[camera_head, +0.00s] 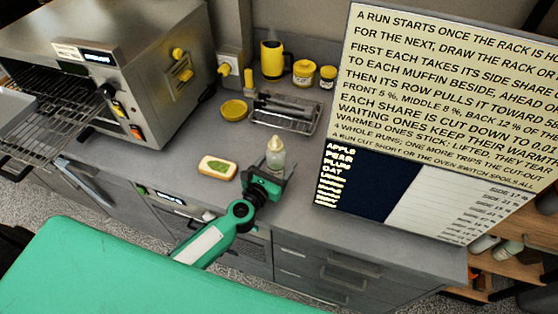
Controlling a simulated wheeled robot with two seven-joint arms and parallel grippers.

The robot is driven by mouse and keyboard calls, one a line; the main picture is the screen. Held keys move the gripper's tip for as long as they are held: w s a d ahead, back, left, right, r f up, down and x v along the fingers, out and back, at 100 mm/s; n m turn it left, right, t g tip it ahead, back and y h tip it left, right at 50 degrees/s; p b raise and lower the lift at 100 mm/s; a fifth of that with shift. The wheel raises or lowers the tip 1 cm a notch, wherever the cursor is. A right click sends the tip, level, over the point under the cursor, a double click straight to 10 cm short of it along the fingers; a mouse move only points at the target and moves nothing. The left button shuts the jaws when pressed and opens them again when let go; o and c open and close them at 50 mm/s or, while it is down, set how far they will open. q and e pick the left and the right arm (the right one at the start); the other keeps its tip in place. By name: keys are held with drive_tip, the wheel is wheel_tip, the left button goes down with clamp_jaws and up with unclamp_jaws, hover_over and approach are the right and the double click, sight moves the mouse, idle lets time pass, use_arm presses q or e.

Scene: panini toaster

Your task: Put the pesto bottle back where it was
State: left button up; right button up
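The pesto bottle (276,156), a clear squeeze bottle with a pale cap, is upright near the middle of the grey counter. My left gripper (277,174) reaches in from the lower left, with its fingers at the lower part of the bottle. The near part of the gripper hides the bottle's base. I cannot tell whether the fingers press on the bottle or whether it rests on the counter. My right gripper is not in view.
A wire rack (285,117) with utensils, a yellow lid (233,110) and yellow jars (304,72) stand behind. The toaster oven (150,80) is left, a large sign (440,110) right.

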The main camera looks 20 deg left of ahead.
sight(271, 173)
use_arm(q)
drive_tip(key=s, duration=0.3)
drive_tip(key=s+a+b, duration=0.1)
drive_tip(key=s, duration=0.2)
drive_tip(key=s+b, duration=0.1)
drive_tip(key=s, duration=0.2)
drive_tip(key=shift+a+f, duration=0.15)
drive_tip(key=shift+a, duration=0.2)
drive_tip(key=shift+s+a+r+b, duration=0.1)
drive_tip(key=shift+s+b, duration=0.1)
drive_tip(key=shift+s, duration=0.25)
drive_tip(key=shift+s+a+r+b, duration=0.1)
drive_tip(key=shift+s+b, duration=0.1)
drive_tip(key=shift+s, duration=0.25)
